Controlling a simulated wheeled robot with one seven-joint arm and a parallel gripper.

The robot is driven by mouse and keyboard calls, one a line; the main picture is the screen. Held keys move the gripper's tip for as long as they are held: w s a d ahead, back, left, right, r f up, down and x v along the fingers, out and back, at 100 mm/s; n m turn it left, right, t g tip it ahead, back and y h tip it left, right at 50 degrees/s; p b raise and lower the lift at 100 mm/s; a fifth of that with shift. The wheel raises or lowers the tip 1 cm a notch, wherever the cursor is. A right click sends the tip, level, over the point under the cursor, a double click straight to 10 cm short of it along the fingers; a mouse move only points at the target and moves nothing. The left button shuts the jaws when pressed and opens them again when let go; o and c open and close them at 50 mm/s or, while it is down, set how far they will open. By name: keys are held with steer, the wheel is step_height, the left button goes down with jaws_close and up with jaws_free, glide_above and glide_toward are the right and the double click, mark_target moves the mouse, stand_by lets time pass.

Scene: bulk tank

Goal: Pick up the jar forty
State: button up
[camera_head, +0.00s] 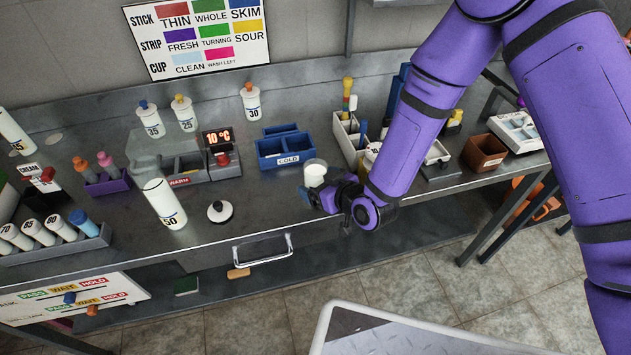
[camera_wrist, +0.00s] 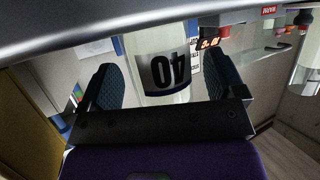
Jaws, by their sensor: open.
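The jar forty (camera_wrist: 165,70) is in the wrist view, a clear jar with whitish contents and a dark label reading 40, shown upside down there. It stands between the two dark padded fingers of my gripper (camera_wrist: 165,85), with a visible gap on the right side; contact on the left is hard to tell. In the head view the jar (camera_head: 315,173) is on the counter just in front of the blue COLD box, at the fingertips of my gripper (camera_head: 322,196). My gripper is open and partly hides the jar's lower part.
The blue COLD box (camera_head: 285,150) stands close behind the jar. A white caddy (camera_head: 345,140) with upright sticks is to the right. The counter's front edge and a drawer handle (camera_head: 262,248) are near.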

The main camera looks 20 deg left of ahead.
steer(key=shift+w+a+f, duration=0.15)
steer(key=shift+w+a, duration=0.05)
steer(key=shift+a, duration=0.1)
steer(key=c, duration=1.2)
